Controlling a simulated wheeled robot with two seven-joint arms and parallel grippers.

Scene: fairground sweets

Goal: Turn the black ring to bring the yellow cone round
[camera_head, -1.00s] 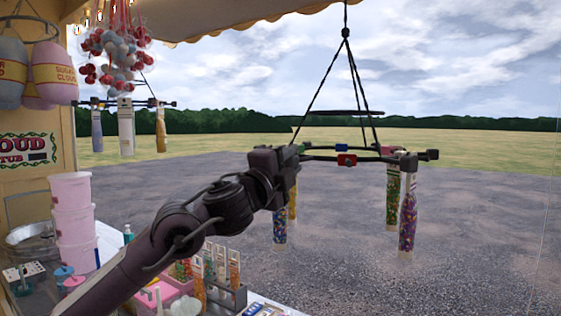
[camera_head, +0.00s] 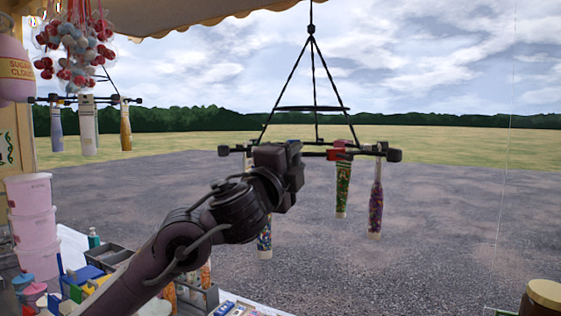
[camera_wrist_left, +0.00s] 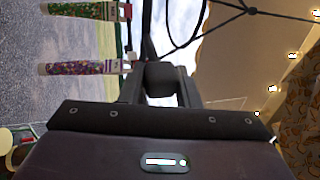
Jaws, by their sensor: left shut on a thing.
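The black ring (camera_head: 321,143) hangs from black cords (camera_head: 290,80) ahead of me, with a smaller hoop (camera_head: 312,108) above it. My left gripper (camera_head: 297,165) is at the ring's near side, shut on the ring; its fingers (camera_wrist_left: 165,85) show in the wrist view, the exact contact unclear. Hanging from the ring are a green cone (camera_head: 343,188), a purple cone (camera_head: 375,208) and a blue mixed cone (camera_head: 264,238), partly behind my arm. The green (camera_wrist_left: 80,10) and purple (camera_wrist_left: 82,68) cones also show in the wrist view. No yellow cone shows on this ring now. A red clip (camera_head: 335,153) sits right of the gripper.
A second hanging rack (camera_head: 70,99) at left carries a blue, a white and a gold cone (camera_head: 125,130). Pink tubs (camera_head: 30,225) and sweet trays crowd the counter below my arm. A jar (camera_head: 545,295) stands bottom right. Open air surrounds the ring's right side.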

